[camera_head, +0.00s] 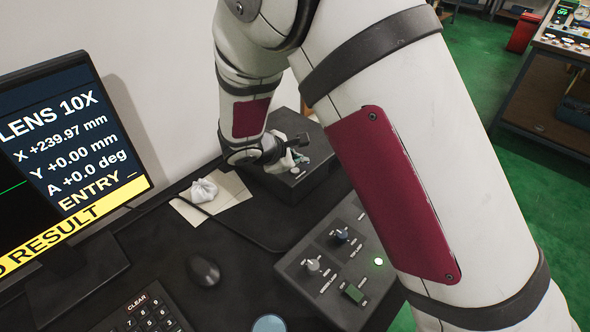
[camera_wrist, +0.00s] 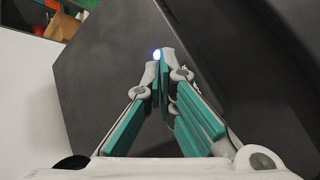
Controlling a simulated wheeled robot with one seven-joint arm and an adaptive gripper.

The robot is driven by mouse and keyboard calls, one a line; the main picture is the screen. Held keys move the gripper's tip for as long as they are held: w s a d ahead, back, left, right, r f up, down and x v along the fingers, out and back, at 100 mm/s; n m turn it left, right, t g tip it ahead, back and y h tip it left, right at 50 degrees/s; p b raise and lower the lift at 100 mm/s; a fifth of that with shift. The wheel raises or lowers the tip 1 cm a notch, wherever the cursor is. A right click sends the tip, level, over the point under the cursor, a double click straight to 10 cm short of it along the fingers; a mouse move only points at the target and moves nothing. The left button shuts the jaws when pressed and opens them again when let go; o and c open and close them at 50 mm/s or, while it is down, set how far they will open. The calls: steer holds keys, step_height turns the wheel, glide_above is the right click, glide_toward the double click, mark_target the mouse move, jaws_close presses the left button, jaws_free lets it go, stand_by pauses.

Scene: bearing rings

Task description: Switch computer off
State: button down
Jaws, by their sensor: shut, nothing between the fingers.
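The computer is a dark grey box (camera_head: 318,180) beside the wall in the head view. In the wrist view its dark face (camera_wrist: 95,85) fills much of the picture. A small round bluish-white light (camera_wrist: 157,54) glows on it, right at my fingertips and partly hidden by them. My gripper (camera_head: 297,161) is shut and empty, over the top of the box. In the wrist view my gripper (camera_wrist: 160,68) has its tips together beside the light; I cannot tell whether they touch it. The monitor (camera_head: 70,160) is lit and shows "LENS 10X" and readings.
A control panel (camera_head: 335,262) with knobs and a green light stands in front of the box. A crumpled white cloth (camera_head: 204,190) lies on paper to its left. A mouse (camera_head: 203,270) and keypad (camera_head: 140,312) are on the dark desk. A workbench (camera_head: 545,100) stands far right.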

mark_target(297, 172)
steer(key=shift+f, duration=0.2)
stand_by(0.3)
steer(key=shift+f+b, duration=0.25)
steer(key=shift+b, duration=0.25)
steer(key=shift+f+b, duration=0.35)
stand_by(0.5)
steer(key=shift+r, duration=0.1)
steer(key=shift+r+p, duration=0.45)
steer(key=shift+r, duration=0.25)
steer(key=shift+r+p, duration=1.55)
steer(key=shift+r, duration=0.95)
